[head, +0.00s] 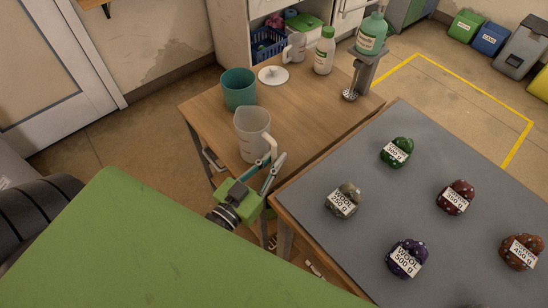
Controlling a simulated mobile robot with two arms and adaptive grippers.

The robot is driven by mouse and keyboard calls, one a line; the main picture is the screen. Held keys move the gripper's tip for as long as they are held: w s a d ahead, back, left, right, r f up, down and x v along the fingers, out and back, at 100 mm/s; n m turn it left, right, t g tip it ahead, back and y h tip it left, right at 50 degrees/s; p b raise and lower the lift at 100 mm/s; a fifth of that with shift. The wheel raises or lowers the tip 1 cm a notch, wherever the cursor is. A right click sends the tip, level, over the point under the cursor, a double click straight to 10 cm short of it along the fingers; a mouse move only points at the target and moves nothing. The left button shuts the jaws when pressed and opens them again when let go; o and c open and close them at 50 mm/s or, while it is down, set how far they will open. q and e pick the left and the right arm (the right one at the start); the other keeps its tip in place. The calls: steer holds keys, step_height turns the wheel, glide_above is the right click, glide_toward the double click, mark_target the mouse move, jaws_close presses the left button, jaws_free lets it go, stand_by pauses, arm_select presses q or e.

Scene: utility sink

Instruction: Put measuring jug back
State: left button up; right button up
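A clear grey measuring jug (250,128) stands near the front edge of the wooden table (312,108), with its handle toward my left gripper. My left gripper (277,157) is at the handle side, low against the jug. A gap shows between its fingertips, and the handle's lower end is close to them; whether they touch it is hard to tell. A second, similar pale jug (296,47) stands at the back of the table. My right gripper is out of view.
Clear wood lies right of the jug.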

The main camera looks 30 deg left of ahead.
arm_select(q)
steer(key=shift+o, duration=0.9)
steer(key=shift+r, duration=0.15)
steer(key=s+a+b, duration=0.1)
steer(key=s, duration=1.1)
steer(key=shift+a, duration=0.3)
